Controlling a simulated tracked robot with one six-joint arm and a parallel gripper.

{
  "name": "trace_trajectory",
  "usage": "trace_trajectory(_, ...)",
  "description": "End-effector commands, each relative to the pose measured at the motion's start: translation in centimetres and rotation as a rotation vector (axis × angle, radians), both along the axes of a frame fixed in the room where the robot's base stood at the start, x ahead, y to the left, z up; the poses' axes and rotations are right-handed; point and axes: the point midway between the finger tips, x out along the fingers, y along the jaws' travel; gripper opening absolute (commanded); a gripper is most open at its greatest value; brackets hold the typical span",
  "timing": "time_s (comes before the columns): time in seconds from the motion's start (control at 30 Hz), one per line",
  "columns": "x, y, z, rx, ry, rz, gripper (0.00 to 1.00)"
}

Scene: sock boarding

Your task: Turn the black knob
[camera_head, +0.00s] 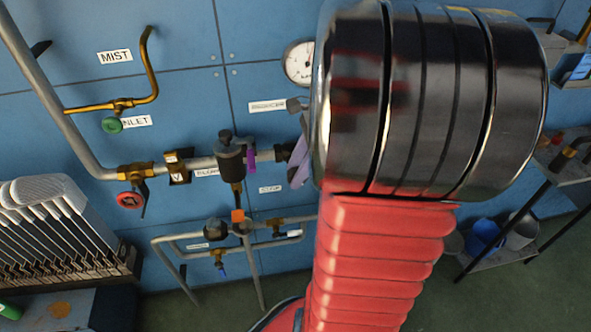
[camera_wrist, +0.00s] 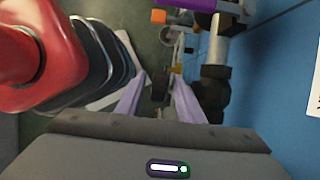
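In the wrist view the two lavender fingers of my gripper (camera_wrist: 159,76) are apart. A small dark knob-like part (camera_wrist: 160,88) shows between them, with a gap on each side. I cannot tell whether it is level with the fingertips or beyond them. A larger black fitting (camera_wrist: 214,86) lies just right of the right finger. In the head view my gripper (camera_head: 299,160) is partly hidden by my arm, beside a black part (camera_head: 283,152) on the pipe. A black regulator (camera_head: 230,160) with a black top knob (camera_head: 225,136) stands left of it. Which black part is the task's knob is unclear.
Pipes run along a blue panel (camera_head: 200,40). A red handwheel (camera_head: 130,200), a green knob (camera_head: 112,125) and a gauge (camera_head: 299,63) are on it. A purple part (camera_head: 251,160) hangs beside the regulator. A slotted rack (camera_head: 60,230) stands at left, shelves with buckets (camera_head: 487,234) at right.

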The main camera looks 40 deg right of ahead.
Motion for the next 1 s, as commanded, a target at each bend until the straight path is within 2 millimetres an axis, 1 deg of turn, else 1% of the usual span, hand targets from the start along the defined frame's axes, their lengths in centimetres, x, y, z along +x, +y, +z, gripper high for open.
trace_trajectory(0.13, 0.00, 0.00, 0.02, 0.000, 0.000, 0.000, 0.34)
trace_trajectory(0.63, 0.04, -0.03, 0.05, -0.001, -0.001, 0.000, 0.00)
trace_trajectory(0.87, 0.06, -0.08, 0.05, 0.006, -0.006, -0.002, 0.00)
trace_trajectory(1.0, -0.06, -0.20, -0.02, 0.043, -0.028, -0.004, 0.00)
